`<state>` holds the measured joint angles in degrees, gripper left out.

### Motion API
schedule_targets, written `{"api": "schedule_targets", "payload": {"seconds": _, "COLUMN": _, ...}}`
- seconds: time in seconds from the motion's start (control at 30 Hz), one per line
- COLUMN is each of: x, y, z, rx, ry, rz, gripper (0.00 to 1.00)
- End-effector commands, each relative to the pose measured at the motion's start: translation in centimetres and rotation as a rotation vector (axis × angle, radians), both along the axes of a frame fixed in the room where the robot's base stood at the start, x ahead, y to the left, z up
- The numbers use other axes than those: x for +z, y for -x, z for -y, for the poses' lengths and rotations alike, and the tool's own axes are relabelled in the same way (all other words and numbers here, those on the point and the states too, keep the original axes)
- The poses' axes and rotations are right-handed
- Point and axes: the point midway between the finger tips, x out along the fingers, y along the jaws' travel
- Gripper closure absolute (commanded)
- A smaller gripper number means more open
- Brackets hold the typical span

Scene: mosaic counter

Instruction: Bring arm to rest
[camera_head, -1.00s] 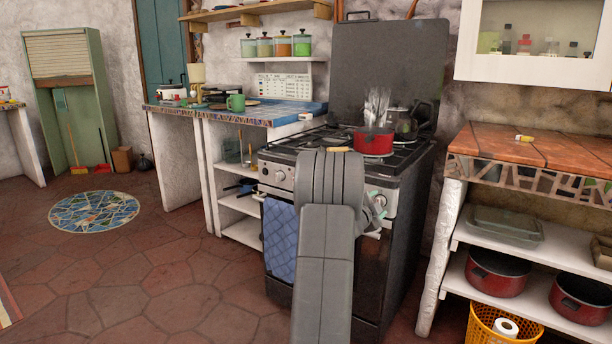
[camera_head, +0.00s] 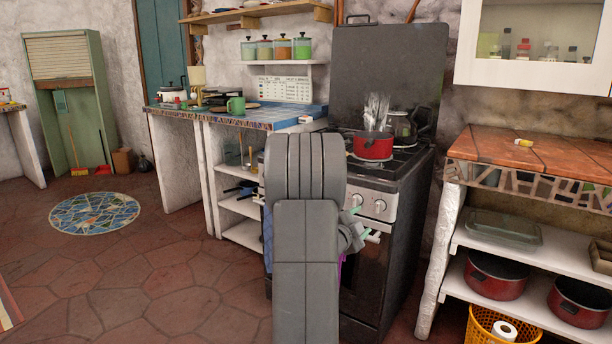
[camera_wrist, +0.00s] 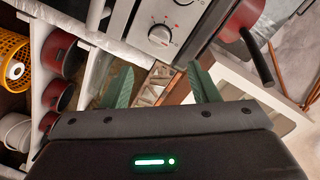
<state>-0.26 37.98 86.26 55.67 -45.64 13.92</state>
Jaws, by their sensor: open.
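My gripper (camera_wrist: 162,84) is open, with two green fingers apart and nothing held between them in the wrist view. In the head view my grey arm stands in front of the stove, and the gripper (camera_head: 358,224) shows only in part at its right side, near the knobs and oven front. The stove (camera_head: 385,255) is partly hidden behind the arm. Its knob panel (camera_wrist: 165,28) shows beyond the fingers in the wrist view.
A red pot (camera_head: 373,146) with utensils behind it stands on the stove. A tiled counter (camera_head: 560,155) is at right, with red pots (camera_head: 497,275) on the shelf below and a yellow basket (camera_head: 483,332). Open floor (camera_head: 150,260) lies at left.

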Motion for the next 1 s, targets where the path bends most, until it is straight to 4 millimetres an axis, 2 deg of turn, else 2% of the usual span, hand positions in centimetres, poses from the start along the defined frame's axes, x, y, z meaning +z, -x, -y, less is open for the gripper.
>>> {"api": "schedule_targets", "payload": {"seconds": 0.1, "x": 0.3, "y": 1.7, "z": -1.3, "rx": 0.002, "ry": 0.000, "rz": 0.000, "gripper": 0.45}}
{"api": "schedule_targets", "payload": {"seconds": 0.13, "x": 0.1, "y": 1.6, "z": -1.1, "rx": 0.001, "ry": -0.001, "rz": 0.000, "gripper": 0.45}}
{"api": "schedule_targets", "payload": {"seconds": 0.8, "x": -0.8, "y": -8.6, "z": 6.4, "rx": -0.002, "ry": -0.001, "rz": 0.001, "gripper": 0.45}}
{"api": "schedule_targets", "payload": {"seconds": 0.9, "x": -0.7, "y": -9.7, "z": 7.2, "rx": 0.000, "ry": 0.014, "rz": -0.010, "gripper": 0.45}}
{"api": "schedule_targets", "payload": {"seconds": 1.0, "x": -0.5, "y": -9.6, "z": 6.9, "rx": 0.000, "ry": 0.095, "rz": -0.067, "gripper": 0.45}}
